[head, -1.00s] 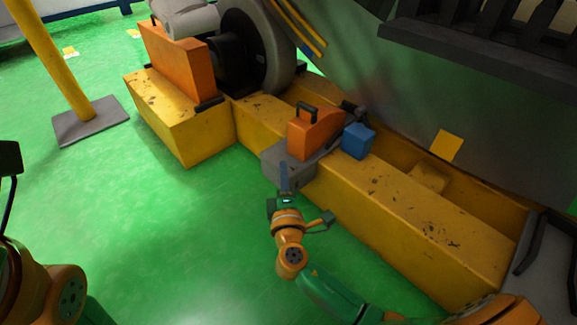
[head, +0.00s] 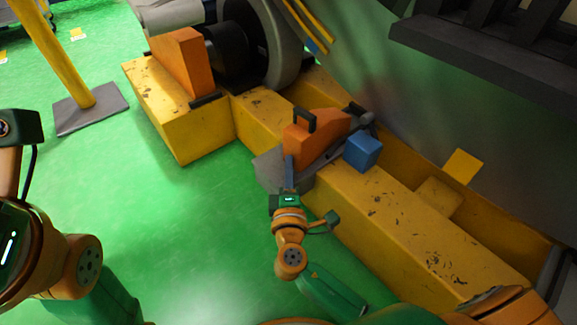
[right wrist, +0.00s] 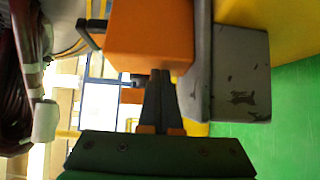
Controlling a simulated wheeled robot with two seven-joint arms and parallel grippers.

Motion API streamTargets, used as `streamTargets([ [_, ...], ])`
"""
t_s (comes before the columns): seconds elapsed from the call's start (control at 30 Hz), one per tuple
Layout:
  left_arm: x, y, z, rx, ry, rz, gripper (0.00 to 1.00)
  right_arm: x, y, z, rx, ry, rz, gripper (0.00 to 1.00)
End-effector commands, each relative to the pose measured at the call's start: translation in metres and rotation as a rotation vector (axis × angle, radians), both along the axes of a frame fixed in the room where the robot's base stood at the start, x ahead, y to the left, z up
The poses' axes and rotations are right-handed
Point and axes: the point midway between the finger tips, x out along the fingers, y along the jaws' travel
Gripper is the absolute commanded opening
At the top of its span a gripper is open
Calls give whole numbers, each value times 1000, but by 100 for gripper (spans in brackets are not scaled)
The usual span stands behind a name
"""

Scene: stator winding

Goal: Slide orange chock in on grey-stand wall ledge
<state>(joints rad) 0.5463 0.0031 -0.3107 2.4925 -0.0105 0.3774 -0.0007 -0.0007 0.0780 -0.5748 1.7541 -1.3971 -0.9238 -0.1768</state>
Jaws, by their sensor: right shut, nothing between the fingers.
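The orange chock (head: 314,134), a wedge with a black handle on top, sits on the grey stand (head: 268,170) beside the yellow beam. In the right wrist view the chock (right wrist: 150,35) fills the upper middle, next to the grey stand (right wrist: 240,75). My right gripper (head: 288,162) is shut and empty, its fingertips at the chock's near end face; the right wrist view shows the closed fingers (right wrist: 160,78) against or very close to that face. My left arm shows at the left edge of the head view, and the state of its gripper cannot be made out.
A blue block (head: 363,151) stands on the yellow beam (head: 400,215) just right of the chock. Another orange wedge (head: 180,62) stands on a yellow block at the back left. A yellow post (head: 45,50) rises from a grey base. Green floor is clear in front.

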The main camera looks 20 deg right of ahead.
Motion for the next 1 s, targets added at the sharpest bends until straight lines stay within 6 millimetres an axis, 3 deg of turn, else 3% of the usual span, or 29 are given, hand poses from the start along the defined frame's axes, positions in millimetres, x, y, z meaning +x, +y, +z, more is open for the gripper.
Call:
streamTargets([
  [0.23, -1, 1, 4, -3, -4, -3, 100, 23, -49, 1, -5, -2, -4, 0],
  [0.4, 3, 1, 2, -4, 10, -2, 100, 34, -71, 1, -3, -1, -4, 0],
  [1.0, 2, 0, 2, 0, 6, 0, 100, 38, -80, 1, -3, -1, -11, 0],
])
